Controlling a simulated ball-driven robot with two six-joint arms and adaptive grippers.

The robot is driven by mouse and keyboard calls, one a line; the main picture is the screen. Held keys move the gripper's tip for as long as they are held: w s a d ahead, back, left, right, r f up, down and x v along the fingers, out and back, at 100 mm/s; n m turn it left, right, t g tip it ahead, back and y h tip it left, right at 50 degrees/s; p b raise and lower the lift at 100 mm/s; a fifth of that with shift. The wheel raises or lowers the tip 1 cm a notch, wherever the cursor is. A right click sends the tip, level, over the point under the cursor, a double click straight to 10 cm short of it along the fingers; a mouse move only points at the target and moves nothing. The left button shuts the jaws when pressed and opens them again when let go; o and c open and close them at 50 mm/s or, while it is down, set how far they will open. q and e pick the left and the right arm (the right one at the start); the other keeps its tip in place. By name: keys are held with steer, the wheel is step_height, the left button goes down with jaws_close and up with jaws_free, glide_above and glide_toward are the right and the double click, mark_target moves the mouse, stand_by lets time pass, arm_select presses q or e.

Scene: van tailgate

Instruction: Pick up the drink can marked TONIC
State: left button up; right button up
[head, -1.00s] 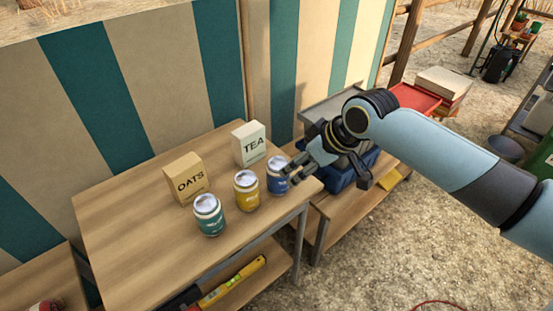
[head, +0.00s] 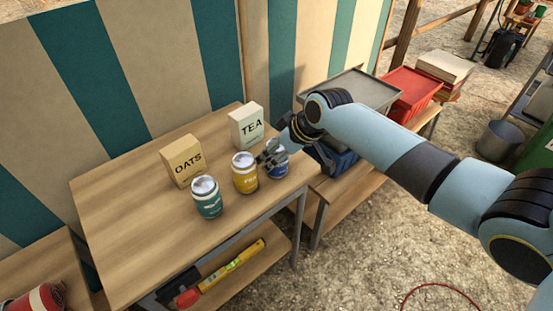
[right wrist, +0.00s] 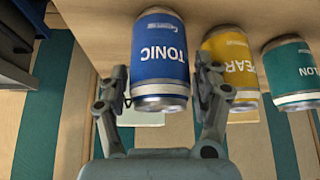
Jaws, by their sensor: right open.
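The blue TONIC can (head: 277,172) stands upright at the right end of the row of cans on the wooden table (head: 130,215). In the head view my right gripper (head: 272,155) is at this can and hides part of it. In the right wrist view the can (right wrist: 160,58) shows large, its TONIC lettering upside down. It lies between the two spread fingers of my right gripper (right wrist: 163,88), one on each side. The gripper is open. Whether a finger touches the can I cannot tell. My left gripper is not in view.
A yellow can (head: 244,178), marked PEAR in the wrist view, stands close beside the TONIC can. A teal can (head: 207,202) is farther left. OATS (head: 183,162) and TEA (head: 246,128) boxes stand behind. Grey (head: 360,90) and red (head: 412,88) bins are to the right.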

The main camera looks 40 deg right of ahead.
steer(key=c, duration=0.8)
steer(key=shift+o, duration=0.2)
steer(key=shift+r, duration=0.1)
